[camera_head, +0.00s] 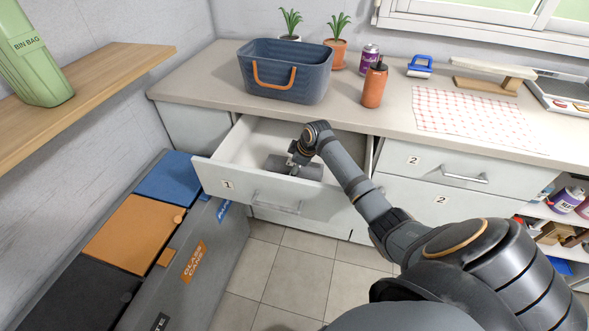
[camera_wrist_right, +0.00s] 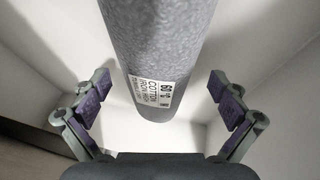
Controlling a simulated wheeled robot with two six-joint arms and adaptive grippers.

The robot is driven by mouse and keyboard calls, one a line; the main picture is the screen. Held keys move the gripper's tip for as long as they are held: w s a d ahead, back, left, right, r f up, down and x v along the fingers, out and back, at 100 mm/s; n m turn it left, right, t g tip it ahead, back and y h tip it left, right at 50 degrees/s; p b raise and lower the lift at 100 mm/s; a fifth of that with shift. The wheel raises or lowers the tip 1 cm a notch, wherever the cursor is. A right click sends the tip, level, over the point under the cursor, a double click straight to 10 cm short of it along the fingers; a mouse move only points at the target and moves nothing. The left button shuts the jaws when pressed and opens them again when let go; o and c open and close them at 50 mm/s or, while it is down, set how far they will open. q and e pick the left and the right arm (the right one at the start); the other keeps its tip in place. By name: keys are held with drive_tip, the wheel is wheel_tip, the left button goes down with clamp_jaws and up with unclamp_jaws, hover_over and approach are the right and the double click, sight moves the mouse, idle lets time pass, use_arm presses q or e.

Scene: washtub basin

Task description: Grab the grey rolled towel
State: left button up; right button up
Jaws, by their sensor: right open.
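The grey rolled towel (camera_head: 312,171) lies in the open drawer (camera_head: 232,176) marked 1. In the right wrist view the towel (camera_wrist_right: 160,50) shows up close, with a white label near its end. My right gripper (camera_head: 293,163) reaches down into the drawer at the towel. Its two fingers (camera_wrist_right: 157,97) are spread apart, one on each side of the towel, with a gap on both sides. The head view partly hides the towel behind my gripper. My left gripper is in neither view.
The drawer walls (camera_wrist_right: 55,55) stand close around my right gripper. A blue basket (camera_head: 270,90), an orange bottle (camera_head: 374,86) and a purple can (camera_head: 368,58) stand on the counter above. Recycling bins (camera_head: 125,225) stand to the left of the drawer.

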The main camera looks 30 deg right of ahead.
drive_tip(key=shift+w+f, duration=0.35)
drive_tip(key=shift+f, duration=0.3)
drive_tip(key=shift+r, duration=0.1)
drive_tip(key=c, duration=1.4)
